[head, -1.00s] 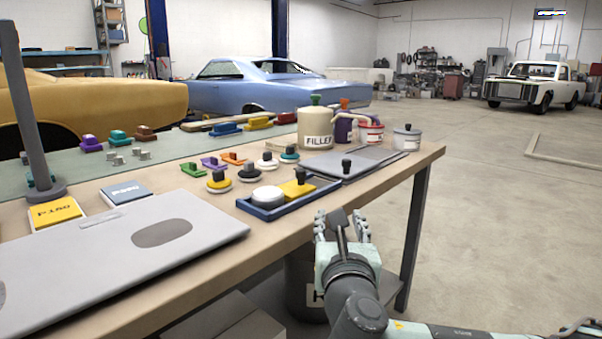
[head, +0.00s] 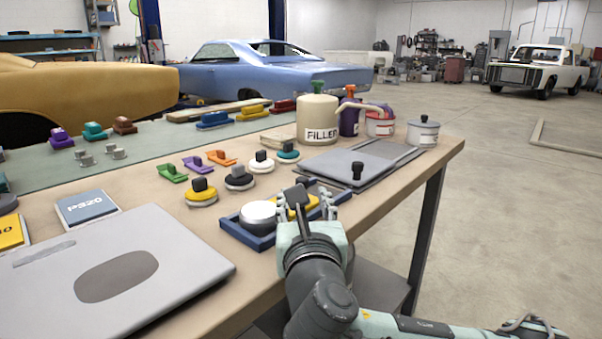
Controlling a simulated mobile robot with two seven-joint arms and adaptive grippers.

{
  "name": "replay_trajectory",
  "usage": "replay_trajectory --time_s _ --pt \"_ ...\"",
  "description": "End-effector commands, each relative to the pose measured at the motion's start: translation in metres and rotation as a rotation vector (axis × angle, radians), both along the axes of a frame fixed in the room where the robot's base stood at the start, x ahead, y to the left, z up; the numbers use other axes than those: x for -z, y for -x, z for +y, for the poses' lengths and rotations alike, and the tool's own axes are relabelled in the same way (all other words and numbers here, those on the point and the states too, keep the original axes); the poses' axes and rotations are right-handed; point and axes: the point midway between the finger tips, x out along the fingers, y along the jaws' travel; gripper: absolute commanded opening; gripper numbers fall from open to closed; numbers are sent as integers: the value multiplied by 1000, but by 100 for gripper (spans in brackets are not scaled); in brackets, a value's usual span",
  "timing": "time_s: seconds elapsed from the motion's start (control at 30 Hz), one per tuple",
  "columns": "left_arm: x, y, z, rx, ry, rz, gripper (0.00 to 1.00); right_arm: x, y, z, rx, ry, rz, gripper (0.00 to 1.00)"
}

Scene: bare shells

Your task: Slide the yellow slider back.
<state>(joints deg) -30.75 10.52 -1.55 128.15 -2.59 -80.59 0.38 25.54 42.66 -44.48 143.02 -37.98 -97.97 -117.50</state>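The yellow slider (head: 312,203) lies in a blue tray (head: 243,236) at the near edge of the workbench, right of a round white-topped disc (head: 258,214). My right gripper (head: 305,202) is over the slider's end of the tray, its fingers spread apart. It hides most of the slider and much of the tray's right part. I cannot tell whether the fingers touch the slider or its dark knob. My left gripper is not in view.
A grey plate with a black knob (head: 357,170) lies behind and right of the tray. Several round knobbed pads, including a yellow one (head: 201,195), stand behind left. A filler can (head: 317,118) and pots stand farther back. A large grey panel (head: 180,245) covers the bench's near left.

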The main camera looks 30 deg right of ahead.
Motion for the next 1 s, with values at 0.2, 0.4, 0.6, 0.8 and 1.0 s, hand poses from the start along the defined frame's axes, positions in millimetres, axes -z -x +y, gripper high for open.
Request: replay_trajectory --time_s 0.2,0.4,0.6,0.8,1.0 --pt "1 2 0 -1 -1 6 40 0 -19 -10 4 2 0 43" --pt "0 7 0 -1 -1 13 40 0 -48 -25 3 1 0 43" --pt "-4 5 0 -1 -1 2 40 0 -67 -33 1 1 0 43" --pt "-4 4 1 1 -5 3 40 0 -70 -34 -1 0 -1 43" --pt "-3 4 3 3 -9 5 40 0 -70 -34 -1 0 -1 33"
